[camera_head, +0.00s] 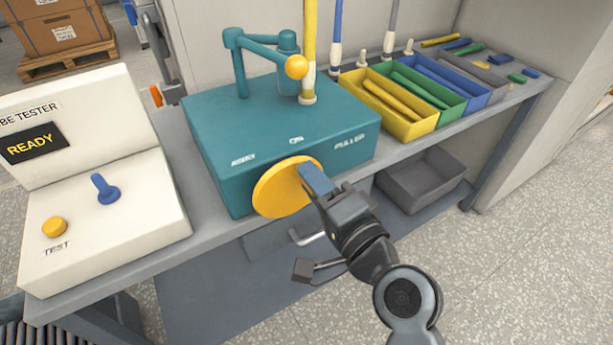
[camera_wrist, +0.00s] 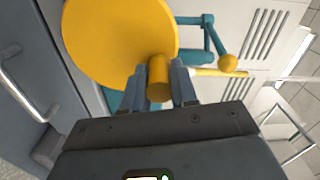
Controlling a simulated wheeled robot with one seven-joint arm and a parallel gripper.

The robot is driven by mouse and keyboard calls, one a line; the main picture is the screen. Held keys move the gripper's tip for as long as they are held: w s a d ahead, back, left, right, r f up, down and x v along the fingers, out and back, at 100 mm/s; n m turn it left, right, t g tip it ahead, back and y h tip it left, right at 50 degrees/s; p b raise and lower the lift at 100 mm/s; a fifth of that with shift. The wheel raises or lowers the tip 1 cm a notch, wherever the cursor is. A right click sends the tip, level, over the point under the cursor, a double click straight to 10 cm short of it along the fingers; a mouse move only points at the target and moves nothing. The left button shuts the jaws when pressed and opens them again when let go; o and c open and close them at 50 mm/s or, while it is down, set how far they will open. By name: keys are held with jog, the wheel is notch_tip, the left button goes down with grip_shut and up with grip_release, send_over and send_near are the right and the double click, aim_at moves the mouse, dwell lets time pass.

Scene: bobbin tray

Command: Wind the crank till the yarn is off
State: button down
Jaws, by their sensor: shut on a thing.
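The crank is a yellow disc (camera_head: 279,190) on the front face of a teal box (camera_head: 300,120). In the wrist view the disc (camera_wrist: 120,40) fills the upper left, and its yellow knob (camera_wrist: 158,78) sits between my fingers. My gripper (camera_head: 314,178) is shut on this knob, at the disc's upper right in the head view. The knob is hidden there by my fingers. A yellow upright rod or tube (camera_head: 309,50) stands on top of the box, beside a teal arm with an orange ball end (camera_head: 297,67). I cannot make out loose yarn.
A white tester panel reading READY (camera_head: 100,200) stands at the left of the bench. Yellow (camera_head: 395,122), green and blue bins stand right of the box. A grey bin (camera_head: 425,180) sits lower down. A drawer handle (camera_head: 307,238) is below the bench top.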

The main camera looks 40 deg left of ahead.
jog(key=shift+w+d+f+m+p, duration=0.2)
jog(key=shift+w+f+m+p, duration=0.4)
jog(key=shift+m, duration=1.3)
jog(key=shift+w+d+f+m+p, duration=0.3)
jog(key=shift+f+m+p, duration=0.3)
jog(key=shift+m, duration=1.3)
jog(key=shift+w+d+f+m+p, duration=0.15)
jog(key=shift+w+f+m+p, duration=0.5)
jog(key=shift+m, duration=1.25)
jog(key=shift+s+f, duration=0.1)
jog(key=c, duration=0.9)
grip_release()
jog(key=shift+b+v, duration=0.3)
jog(key=shift+v, duration=3.6)
